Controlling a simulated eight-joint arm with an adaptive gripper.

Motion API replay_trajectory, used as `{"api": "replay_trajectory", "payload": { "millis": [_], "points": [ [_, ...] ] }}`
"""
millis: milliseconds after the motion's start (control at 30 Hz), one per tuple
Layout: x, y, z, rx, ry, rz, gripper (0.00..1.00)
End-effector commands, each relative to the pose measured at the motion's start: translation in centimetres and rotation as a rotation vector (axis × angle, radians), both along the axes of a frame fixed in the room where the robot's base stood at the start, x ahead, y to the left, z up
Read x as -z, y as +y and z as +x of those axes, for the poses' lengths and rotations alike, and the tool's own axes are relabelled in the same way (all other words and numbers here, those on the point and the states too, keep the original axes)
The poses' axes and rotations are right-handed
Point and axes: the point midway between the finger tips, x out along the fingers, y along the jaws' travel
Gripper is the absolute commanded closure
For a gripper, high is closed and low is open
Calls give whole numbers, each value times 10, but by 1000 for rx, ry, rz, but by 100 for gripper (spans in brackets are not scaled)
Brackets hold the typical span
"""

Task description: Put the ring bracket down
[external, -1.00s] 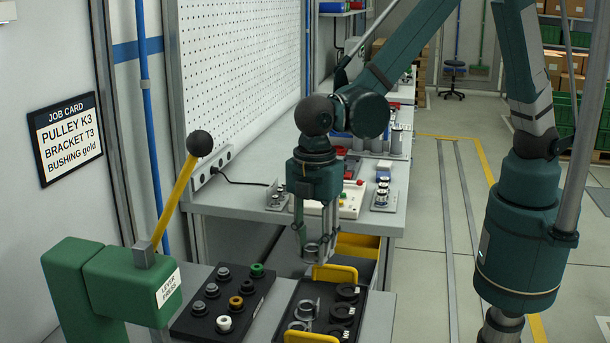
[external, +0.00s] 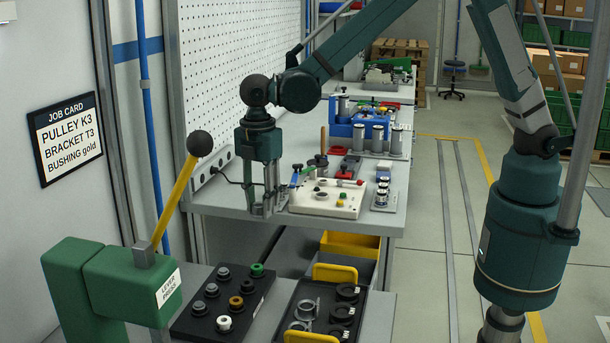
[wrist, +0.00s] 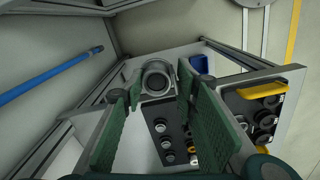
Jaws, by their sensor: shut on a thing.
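The ring bracket (external: 262,211) is a grey metal piece at the tips of my gripper (external: 263,203). My gripper is shut on it and points down, in front of the near edge of the back bench. In the wrist view the bracket's round ring (wrist: 157,79) shows beyond the green finger pads of my gripper (wrist: 157,95). The fingers partly hide the bracket in the external view. It appears held in the air, apart from the trays below.
A black tray with yellow handles (external: 335,272) holds rings and brackets. A black tray (external: 190,326) of bushings lies beside it. The green lever press (external: 100,285) stands left. A white fixture box (external: 345,207) and cans (external: 382,188) occupy the back bench (external: 222,205).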

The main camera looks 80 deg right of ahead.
Motion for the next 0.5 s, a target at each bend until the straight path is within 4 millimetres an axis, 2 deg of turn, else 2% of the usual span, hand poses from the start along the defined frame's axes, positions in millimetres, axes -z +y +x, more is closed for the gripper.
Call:
{"api": "replay_trajectory", "payload": {
  "millis": [100,500],
  "points": [
    [-2,-30,23,4,0,0,84],
    [-5,-133,84,2,0,0,84]
  ]
}}
